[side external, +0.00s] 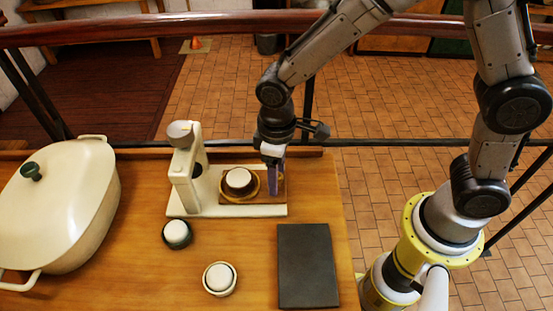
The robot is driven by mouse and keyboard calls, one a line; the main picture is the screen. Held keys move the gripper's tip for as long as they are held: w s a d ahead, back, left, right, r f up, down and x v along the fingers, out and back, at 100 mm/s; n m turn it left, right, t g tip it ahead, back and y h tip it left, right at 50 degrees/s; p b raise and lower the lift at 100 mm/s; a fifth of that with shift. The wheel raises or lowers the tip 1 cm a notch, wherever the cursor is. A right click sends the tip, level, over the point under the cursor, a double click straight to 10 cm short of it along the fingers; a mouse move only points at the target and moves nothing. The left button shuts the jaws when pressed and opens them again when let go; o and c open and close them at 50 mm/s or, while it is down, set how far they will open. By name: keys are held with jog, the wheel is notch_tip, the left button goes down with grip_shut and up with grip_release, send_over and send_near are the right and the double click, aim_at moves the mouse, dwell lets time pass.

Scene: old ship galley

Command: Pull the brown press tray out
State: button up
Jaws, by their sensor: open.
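The brown press tray (261,197) lies on the white base of the cream press (187,178), to the right of the press's upright. A round piece with a white top (238,178) and a brown-yellow rim sits on the tray. My gripper (274,177) is open and points down at the tray's right part, close to the round piece. Its fingers cover part of the tray's far right area. I cannot tell whether they touch the tray.
A dark round pot with a white top (177,233) and a cream one (220,278) stand in front of the press. A dark flat slab (307,265) lies at the right. A large lidded cream pan (62,205) fills the left. A rail (180,30) runs behind the table.

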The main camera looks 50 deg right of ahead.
notch_tip(320, 180, up, 14)
jog(key=shift+f, duration=0.2)
dwell(0.4)
jog(key=s+d+r+m+t, duration=0.3)
jog(key=s+d+r, duration=0.2)
jog(key=d+r, duration=0.45)
jog(key=s+d+f+m+t, duration=0.2)
jog(key=s+d+f, duration=0.4)
jog(key=s, duration=0.4)
jog(key=shift+s+d+m+t, duration=0.3)
jog(key=shift+s+d+m, duration=0.1)
jog(key=shift+d+m, duration=0.15)
